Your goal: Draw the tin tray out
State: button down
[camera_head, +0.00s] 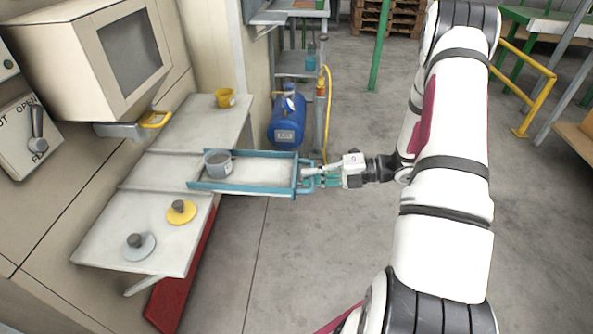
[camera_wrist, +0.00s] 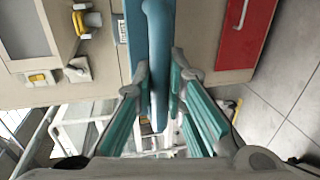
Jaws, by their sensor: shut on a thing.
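The tin tray (camera_head: 252,188) is a shallow blue-rimmed tray with a pale floor, sticking out from the pale bench toward the right in the head view. A grey cup (camera_head: 217,163) stands in its left end. My gripper (camera_head: 312,178) is at the tray's right end, shut on its blue handle. In the wrist view the blue handle (camera_wrist: 156,60) runs between the teal fingers of my gripper (camera_wrist: 157,95). The fingertips' exact contact with the handle is partly hidden.
A blue tank (camera_head: 287,122) and a yellow hose (camera_head: 327,115) stand behind the tray. The floor in front of the tray is clear.

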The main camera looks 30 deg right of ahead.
jog(key=shift+s+d, duration=0.25)
jog(key=shift+d, duration=0.2)
jog(key=c, duration=1.6)
grip_release()
jog(key=v, duration=1.2)
